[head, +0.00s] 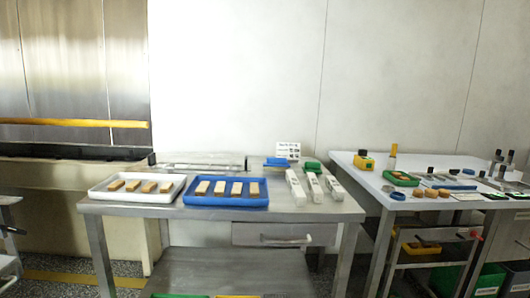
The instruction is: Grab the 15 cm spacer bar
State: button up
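Three pale bars lie side by side near the right end of the steel table (219,212): a left bar (296,188), a middle bar (316,188) and a right bar (335,188). They look like spacer bars, but their markings are too small to read, so I cannot tell which is 15 cm. A small white sign (288,150) with unreadable print stands behind them. My gripper is not in view.
A white tray (92,192) and a blue tray (187,198) hold several bars with tan tops. A blue item (276,162) and a green item (312,167) lie behind the pale bars. A second table (352,172) at right is crowded with small items.

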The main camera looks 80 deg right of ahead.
aim_at(338, 193)
jog(key=z, duration=2.55)
jog(key=i+l+u, duration=0.1)
jog(key=u, duration=0.35)
jog(key=l+u, duration=0.6)
jog(key=u, duration=0.3)
jog(key=l+u, duration=0.1)
jog(key=l, duration=0.4)
jog(key=k+l+u, duration=0.1)
jog(key=l, duration=0.35)
jog(key=l+u, duration=0.1)
jog(key=l, duration=0.35)
jog(key=k+l+u, duration=0.1)
jog(key=l, duration=0.4)
jog(key=k+l+u, duration=0.1)
jog(key=l, duration=0.35)
jog(key=k+l+u, duration=0.15)
jog(key=l, duration=0.3)
jog(key=k+l, duration=0.1)
jog(key=l, duration=0.45)
jog(key=k, duration=0.05)
